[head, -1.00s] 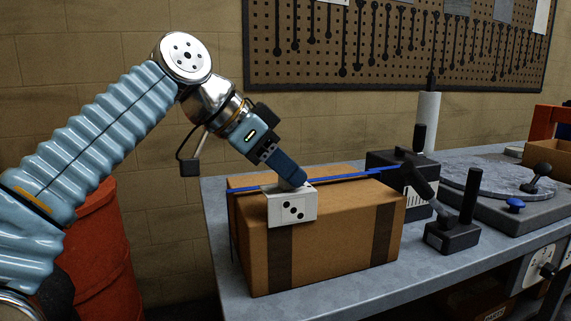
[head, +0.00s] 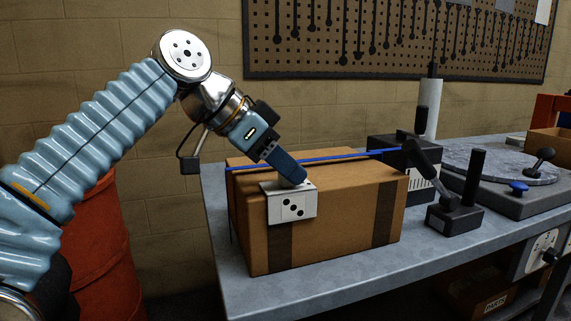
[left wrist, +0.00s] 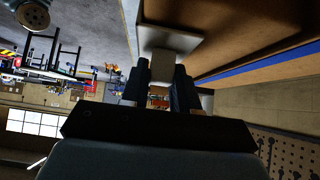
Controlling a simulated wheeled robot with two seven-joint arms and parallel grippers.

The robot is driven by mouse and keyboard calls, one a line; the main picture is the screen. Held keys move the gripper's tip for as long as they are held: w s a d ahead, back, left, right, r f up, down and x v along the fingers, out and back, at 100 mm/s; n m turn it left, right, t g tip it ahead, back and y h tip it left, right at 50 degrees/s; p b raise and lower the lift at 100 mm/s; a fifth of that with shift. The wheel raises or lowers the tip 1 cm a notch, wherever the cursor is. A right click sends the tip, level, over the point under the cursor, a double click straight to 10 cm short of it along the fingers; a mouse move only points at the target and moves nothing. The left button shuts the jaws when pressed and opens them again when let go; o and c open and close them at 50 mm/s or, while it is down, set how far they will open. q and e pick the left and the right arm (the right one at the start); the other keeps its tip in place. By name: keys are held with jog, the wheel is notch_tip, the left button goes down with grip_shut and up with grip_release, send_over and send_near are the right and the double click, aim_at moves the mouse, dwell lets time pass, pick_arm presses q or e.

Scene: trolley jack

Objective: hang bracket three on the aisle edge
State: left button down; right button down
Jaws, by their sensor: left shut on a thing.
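My left gripper (head: 296,180) is shut on the bracket's top. The left wrist view shows the white bracket (left wrist: 168,40) between the fingers (left wrist: 160,76). A blue strip (head: 320,159) crosses above the box top behind the bracket. My right gripper is not in view.
The box stands on a grey bench (head: 350,268) whose near edge is bare. A black stand (head: 455,215), a black box-shaped device (head: 380,155) and a round turntable (head: 495,165) are to the right. A red drum (head: 100,255) is at left.

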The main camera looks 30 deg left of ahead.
pick_arm(q)
jog(key=shift+f, duration=0.15)
jog(key=c, duration=0.8)
grip_release()
jog(key=p+v, duration=0.4)
jog(key=v, duration=0.9)
jog(key=shift+s+a+r, duration=0.15)
jog(key=shift+s+r, duration=0.1)
jog(key=shift+r, duration=0.05)
